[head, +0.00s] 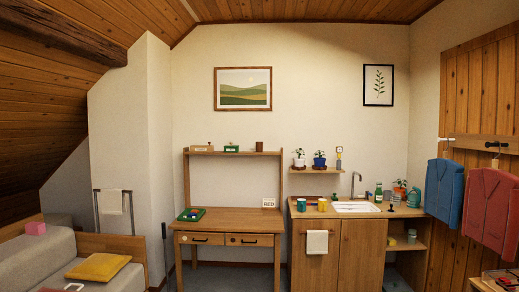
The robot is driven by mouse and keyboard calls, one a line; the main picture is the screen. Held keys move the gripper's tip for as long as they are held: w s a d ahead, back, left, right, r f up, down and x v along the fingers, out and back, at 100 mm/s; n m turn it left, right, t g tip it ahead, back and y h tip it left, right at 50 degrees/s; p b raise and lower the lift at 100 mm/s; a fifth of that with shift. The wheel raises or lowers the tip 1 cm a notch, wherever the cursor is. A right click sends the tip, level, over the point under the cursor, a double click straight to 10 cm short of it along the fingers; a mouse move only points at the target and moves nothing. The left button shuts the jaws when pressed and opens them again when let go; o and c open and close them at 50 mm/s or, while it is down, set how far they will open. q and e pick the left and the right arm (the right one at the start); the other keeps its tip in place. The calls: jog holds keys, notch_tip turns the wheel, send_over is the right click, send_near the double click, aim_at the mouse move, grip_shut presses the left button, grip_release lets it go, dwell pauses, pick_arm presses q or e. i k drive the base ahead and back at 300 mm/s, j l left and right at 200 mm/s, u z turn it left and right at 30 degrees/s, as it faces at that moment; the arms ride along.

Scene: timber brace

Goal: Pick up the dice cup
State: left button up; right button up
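A small brown cup (260,145) stands upright at the right end of the shelf above the wooden desk. It looks like the dice cup, but it is too small in the head view to be sure. A green tray (199,211) with small dark and coloured items lies at the left of the desk top. Neither of my grippers shows in the head view.
The wooden desk (235,222) stands against the back wall with a mostly clear top. A sink cabinet (340,255) with mugs and bottles is to its right. A sofa with a yellow cushion (98,266) is at left. Jackets (445,189) hang at right.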

aim_at(258, 145)
jog(key=i, duration=3.9)
